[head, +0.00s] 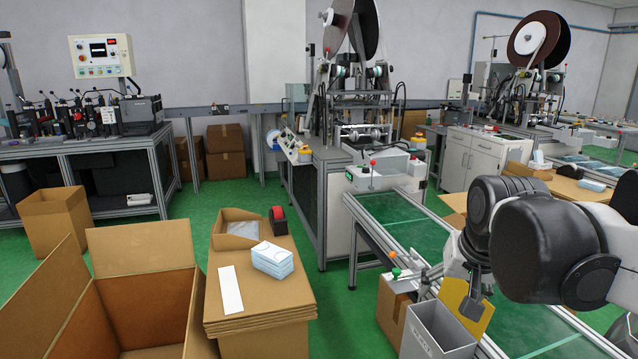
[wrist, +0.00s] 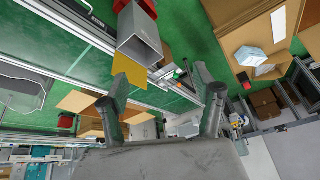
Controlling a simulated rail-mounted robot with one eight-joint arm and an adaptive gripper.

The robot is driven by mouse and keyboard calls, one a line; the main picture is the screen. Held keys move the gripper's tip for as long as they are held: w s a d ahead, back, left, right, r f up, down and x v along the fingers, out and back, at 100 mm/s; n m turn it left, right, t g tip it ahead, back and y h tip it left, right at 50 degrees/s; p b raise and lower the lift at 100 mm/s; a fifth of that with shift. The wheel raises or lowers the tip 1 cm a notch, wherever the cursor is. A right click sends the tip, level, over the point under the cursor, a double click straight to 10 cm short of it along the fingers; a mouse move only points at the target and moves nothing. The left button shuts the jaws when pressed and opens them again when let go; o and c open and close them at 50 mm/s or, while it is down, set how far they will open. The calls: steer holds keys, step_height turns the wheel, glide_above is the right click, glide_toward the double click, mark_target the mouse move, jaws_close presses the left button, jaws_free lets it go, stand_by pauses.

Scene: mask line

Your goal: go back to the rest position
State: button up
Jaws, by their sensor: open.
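My gripper (head: 474,298) hangs from the arm at the right of the head view, in front of a yellow panel (head: 455,294) by the grey bin (head: 428,338). In the wrist view the two fingers of my gripper (wrist: 160,80) are spread wide with nothing between them. The yellow panel (wrist: 130,68) and the grey bin (wrist: 140,42) show beyond the left finger there. My arm covers part of the conveyor behind it.
A green conveyor (head: 405,218) runs beside the bin. A stack of blue masks (head: 272,260) and a tape dispenser (head: 278,220) sit on stacked cardboard (head: 262,305). A large open box (head: 140,290) stands at the left. Green floor lies between.

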steer(key=s+a+f+n+t+p, duration=0.1)
steer(key=s, duration=0.5)
steer(key=s+a+f+n+t, duration=0.1)
steer(key=s+a+f, duration=0.1)
steer(key=s, duration=0.4)
steer(key=shift+s+a+n+p, duration=0.25)
steer(key=shift+n+p, duration=0.1)
steer(key=shift+n, duration=0.05)
steer(key=shift+c, duration=0.2)
